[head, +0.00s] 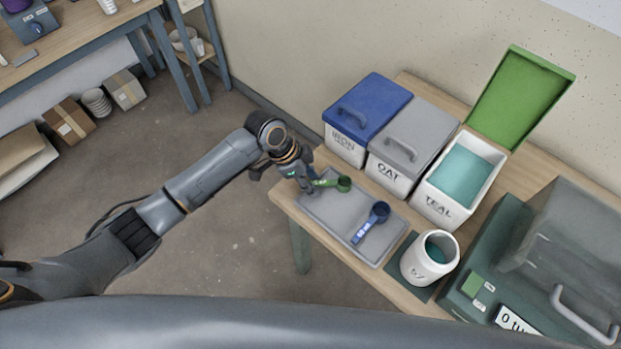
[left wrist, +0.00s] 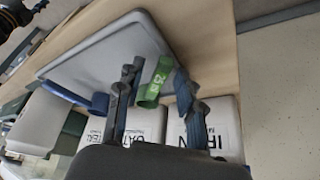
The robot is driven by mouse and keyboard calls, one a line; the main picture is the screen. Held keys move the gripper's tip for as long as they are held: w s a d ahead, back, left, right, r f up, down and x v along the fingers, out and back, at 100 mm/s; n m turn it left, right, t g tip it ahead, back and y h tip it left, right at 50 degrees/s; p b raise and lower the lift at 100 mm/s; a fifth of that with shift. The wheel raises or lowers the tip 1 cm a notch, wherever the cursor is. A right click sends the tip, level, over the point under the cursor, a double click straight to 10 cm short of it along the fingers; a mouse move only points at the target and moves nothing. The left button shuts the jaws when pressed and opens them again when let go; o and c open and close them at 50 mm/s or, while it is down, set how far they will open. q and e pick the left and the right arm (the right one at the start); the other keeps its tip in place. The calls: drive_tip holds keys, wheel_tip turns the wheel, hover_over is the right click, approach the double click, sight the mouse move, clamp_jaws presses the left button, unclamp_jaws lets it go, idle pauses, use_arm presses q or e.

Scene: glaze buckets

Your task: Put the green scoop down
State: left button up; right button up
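The green scoop (head: 343,184) is at the far left end of the grey tray (head: 317,207), its handle toward my left gripper (head: 309,184). In the left wrist view the green scoop (left wrist: 162,76) shows between the two fingertips of my left gripper (left wrist: 157,72), with a gap on at least one side. The fingers look apart and open. The scoop appears to rest on the tray (left wrist: 95,55); exact contact is hard to tell. My right gripper does not show clearly in either view.
A blue scoop (head: 372,222) lies on the tray. A white jar (head: 420,268) stands right of the tray, near a green-grey machine (head: 520,250).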

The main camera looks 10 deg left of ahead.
use_arm(q)
drive_tip(key=v, duration=1.2)
drive_tip(key=shift+r+b, duration=0.2)
drive_tip(key=shift+b, duration=0.25)
